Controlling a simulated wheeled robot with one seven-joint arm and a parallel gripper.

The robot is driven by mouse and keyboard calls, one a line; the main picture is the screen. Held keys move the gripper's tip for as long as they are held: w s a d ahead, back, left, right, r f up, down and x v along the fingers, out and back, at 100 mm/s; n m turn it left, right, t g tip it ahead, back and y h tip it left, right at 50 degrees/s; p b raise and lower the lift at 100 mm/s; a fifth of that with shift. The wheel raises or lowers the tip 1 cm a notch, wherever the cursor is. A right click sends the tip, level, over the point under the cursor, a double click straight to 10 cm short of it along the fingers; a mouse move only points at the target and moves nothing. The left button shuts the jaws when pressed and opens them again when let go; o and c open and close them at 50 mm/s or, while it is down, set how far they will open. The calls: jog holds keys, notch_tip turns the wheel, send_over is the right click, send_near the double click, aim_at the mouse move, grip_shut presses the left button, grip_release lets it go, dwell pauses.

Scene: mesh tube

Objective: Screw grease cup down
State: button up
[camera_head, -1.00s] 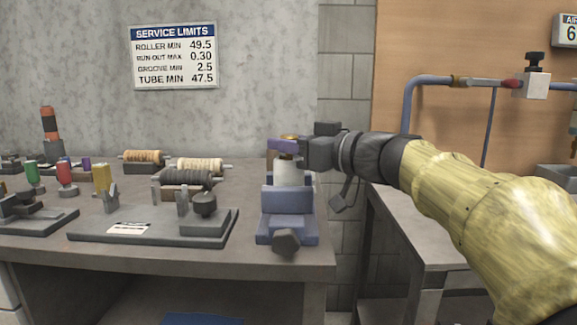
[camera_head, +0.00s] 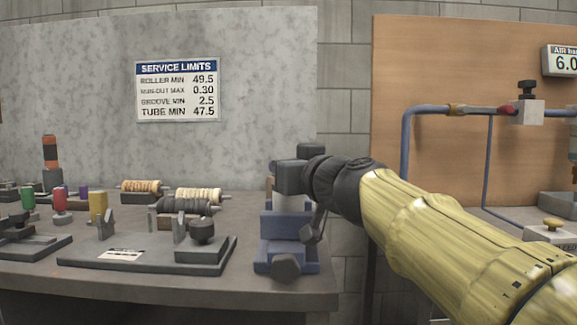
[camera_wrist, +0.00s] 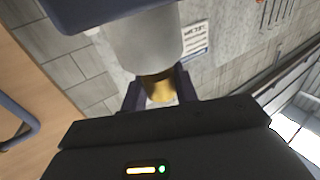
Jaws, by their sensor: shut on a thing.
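The brass grease cup (camera_wrist: 158,86) shows in the wrist view between the two dark fingertips of my gripper (camera_wrist: 159,92), which are shut on it. A pale grey-white cylindrical body (camera_wrist: 145,40) adjoins it. A blue vise (camera_head: 288,224) stands at the right end of the bench, with a dark knob at its front. The wrist view shows a blue part (camera_wrist: 85,12) beside the pale body. How far the cup is screwed down cannot be seen.
Left of the vise, a dark fixture plate (camera_head: 150,253) with a knob lies on the bench (camera_head: 200,290). Wound rollers (camera_head: 185,205) and coloured handles (camera_head: 60,198) stand further left. Blue piping (camera_head: 408,150) runs along the panel on the right.

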jog(key=shift+a+m+t+h+p, duration=0.15)
jog(key=shift+m+t+h+p, duration=0.25)
jog(key=shift+h+p, duration=0.45)
jog(key=shift+m+h+p, duration=0.6)
jog(key=shift+h+p, duration=0.15)
jog(key=shift+p, duration=0.55)
jog(key=m+h+p, duration=0.1)
jog(key=h+p, duration=0.1)
jog(key=p, duration=0.3)
jog(key=m+h+p, duration=0.2)
jog(key=p, duration=0.3)
jog(key=shift+r+t, duration=0.2)
jog(key=shift+t, duration=0.2)
jog(key=shift+h+p, duration=0.5)
jog(key=shift+p, duration=0.05)
